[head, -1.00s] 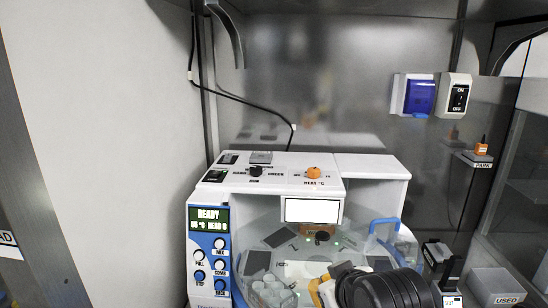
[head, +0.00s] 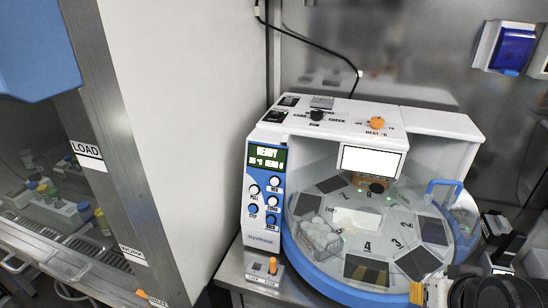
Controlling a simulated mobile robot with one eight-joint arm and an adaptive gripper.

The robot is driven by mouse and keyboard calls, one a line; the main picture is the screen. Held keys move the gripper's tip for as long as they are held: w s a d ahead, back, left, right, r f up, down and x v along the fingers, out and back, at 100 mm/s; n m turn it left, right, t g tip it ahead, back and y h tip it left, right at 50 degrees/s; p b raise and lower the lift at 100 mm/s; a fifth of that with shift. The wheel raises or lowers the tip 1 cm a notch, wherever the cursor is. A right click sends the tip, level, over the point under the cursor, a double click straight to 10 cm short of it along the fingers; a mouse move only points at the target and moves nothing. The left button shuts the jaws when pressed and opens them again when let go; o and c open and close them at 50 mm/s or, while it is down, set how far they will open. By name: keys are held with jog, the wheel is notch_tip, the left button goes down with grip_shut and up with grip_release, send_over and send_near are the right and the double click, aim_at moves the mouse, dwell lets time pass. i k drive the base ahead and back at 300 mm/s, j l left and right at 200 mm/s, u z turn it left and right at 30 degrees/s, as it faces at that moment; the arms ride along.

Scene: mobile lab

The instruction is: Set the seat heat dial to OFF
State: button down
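The orange dial (head: 377,123) sits on the white top panel of the bench device (head: 420,122), with a label below it that appears to read HEAT °C. Small marks flank it, but I cannot make out which one it points at. A dark ribbed part of my arm (head: 490,292) shows at the bottom right edge, with white and yellow parts at its left. It is low, in front of the device and well apart from the dial. I cannot make out my gripper's fingers or whether they hold anything.
A black knob (head: 317,115) is left of the dial. A READY display (head: 268,155) tops the blue button panel. A clear dome covers the numbered carousel. A small orange-topped box (head: 265,270) stands in front. A black unit (head: 495,232) stands right; the LOAD cabinet (head: 88,150) is left.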

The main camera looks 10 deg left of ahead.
aim_at(377, 122)
jog(key=l+u, duration=0.2)
jog(key=l, duration=0.2)
jog(key=k+l+u, duration=0.25)
jog(key=l+u, duration=0.2)
jog(key=l, duration=0.25)
jog(key=k+l+u, duration=0.2)
jog(key=l, duration=0.15)
